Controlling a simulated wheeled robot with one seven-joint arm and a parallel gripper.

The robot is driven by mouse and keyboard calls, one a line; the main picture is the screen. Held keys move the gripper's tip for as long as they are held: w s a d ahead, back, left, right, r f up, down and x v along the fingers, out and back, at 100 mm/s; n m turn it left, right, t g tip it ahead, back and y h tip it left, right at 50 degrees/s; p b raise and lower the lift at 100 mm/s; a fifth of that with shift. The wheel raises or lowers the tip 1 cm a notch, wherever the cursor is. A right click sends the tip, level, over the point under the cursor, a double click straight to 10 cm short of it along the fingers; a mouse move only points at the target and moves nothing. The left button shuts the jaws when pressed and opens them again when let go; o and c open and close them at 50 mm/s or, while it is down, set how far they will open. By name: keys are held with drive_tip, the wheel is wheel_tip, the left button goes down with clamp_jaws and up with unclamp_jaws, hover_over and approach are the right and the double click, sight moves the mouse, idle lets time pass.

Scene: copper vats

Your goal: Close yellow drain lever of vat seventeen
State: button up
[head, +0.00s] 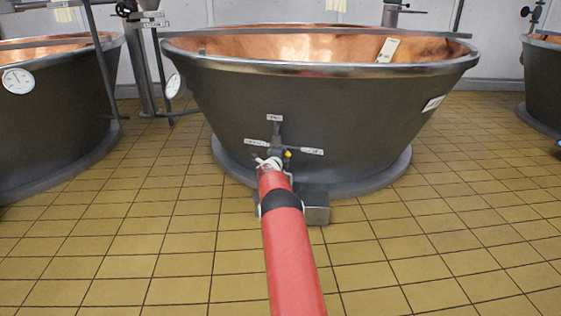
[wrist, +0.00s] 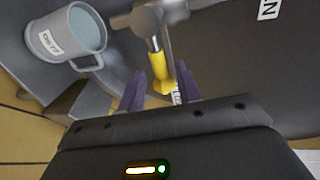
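The yellow drain lever (wrist: 160,70) hangs from a grey metal valve fitting (wrist: 145,22) in the wrist view. In the head view only a small yellow spot of the lever (head: 288,154) shows, low on the front of the middle copper-lined vat (head: 340,115). My gripper (wrist: 159,82) is open, with one purple finger on each side of the lever. Gaps show between the lever and both fingers, so it does not look gripped. In the head view my red arm hides most of the gripper. The vat's number cannot be read.
A grey mug-like container (wrist: 68,35) with a label and handle is left of the lever in the wrist view. A grey metal block (head: 316,207) stands on the floor at the vat's base. Other vats stand left (head: 55,115) and right (head: 543,85).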

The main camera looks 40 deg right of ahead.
drive_tip(key=shift+s+v, duration=0.25)
drive_tip(key=shift+v, duration=2.4)
drive_tip(key=shift+d, duration=0.15)
